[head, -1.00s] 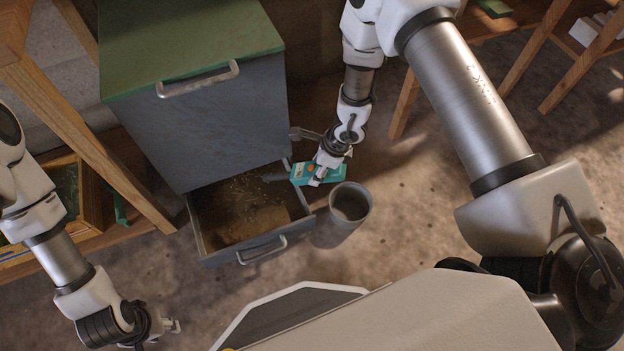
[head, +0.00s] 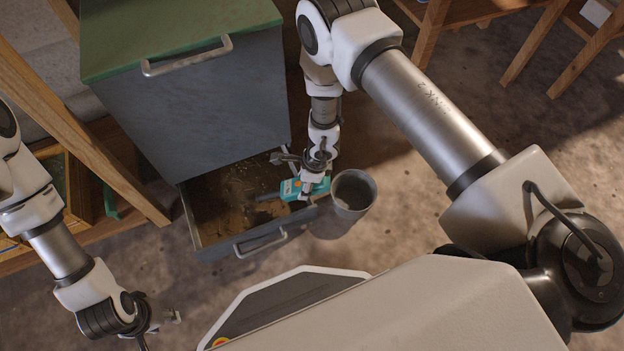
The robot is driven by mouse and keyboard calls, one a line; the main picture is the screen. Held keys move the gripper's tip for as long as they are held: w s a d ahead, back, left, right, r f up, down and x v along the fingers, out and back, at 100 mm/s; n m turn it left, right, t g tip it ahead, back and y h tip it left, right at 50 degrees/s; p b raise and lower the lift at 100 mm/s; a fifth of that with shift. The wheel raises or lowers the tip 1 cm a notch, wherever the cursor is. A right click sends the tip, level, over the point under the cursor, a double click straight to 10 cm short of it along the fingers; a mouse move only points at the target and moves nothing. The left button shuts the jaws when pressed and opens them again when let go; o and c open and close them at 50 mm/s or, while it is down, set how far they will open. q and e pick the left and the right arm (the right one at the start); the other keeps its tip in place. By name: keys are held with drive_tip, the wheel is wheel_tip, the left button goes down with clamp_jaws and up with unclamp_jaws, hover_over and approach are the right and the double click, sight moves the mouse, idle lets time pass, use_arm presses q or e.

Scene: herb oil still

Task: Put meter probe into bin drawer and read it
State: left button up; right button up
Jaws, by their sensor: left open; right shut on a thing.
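The grey bin (head: 205,110) has a green lid, and its low drawer (head: 203,238) is pulled open. Brown crumbly material (head: 228,197) lies in the drawer. My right gripper (head: 312,188) is shut on the teal meter (head: 291,188), which has an orange button. The meter's dark probe end (head: 267,197) points left, over the right part of the drawer. I cannot tell whether the tip touches the material. The meter's screen cannot be read. My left gripper (head: 163,325) is open and empty, low at the left, away from the bin.
A grey bucket (head: 353,194) stands on the floor just right of the drawer, close to my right gripper. A wooden frame (head: 80,125) stands left of the bin. Wooden table legs (head: 520,60) are at the top right. The floor right of the bucket is clear.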

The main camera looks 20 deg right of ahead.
sight(291, 190)
drive_tip(key=shift+w+a+f+b, duration=0.25)
drive_tip(key=shift+a+f+b, duration=0.2)
drive_tip(key=shift+a+f, duration=0.25)
drive_tip(key=shift+w+a+f+b, duration=0.3)
drive_tip(key=shift+a+f+b, duration=0.15)
drive_tip(key=shift+f, duration=0.35)
drive_tip(key=shift+w+a+f+b, duration=0.25)
drive_tip(key=shift+a+f+b, duration=0.15)
drive_tip(key=shift+a+f, duration=0.3)
drive_tip(key=shift+f, duration=0.1)
drive_tip(key=p+v, duration=0.2)
drive_tip(key=v, duration=0.1)
drive_tip(key=d+p+v, duration=0.1)
drive_tip(key=p+v, duration=0.1)
drive_tip(key=v, duration=0.2)
drive_tip(key=s+d+p+v, duration=0.1)
drive_tip(key=p+v, duration=0.1)
drive_tip(key=v, duration=0.2)
drive_tip(key=shift+d+f, duration=0.1)
drive_tip(key=shift+f, duration=0.2)
drive_tip(key=shift+d+r+p, duration=0.15)
drive_tip(key=shift+r+p, duration=0.05)
drive_tip(key=shift+p, duration=0.15)
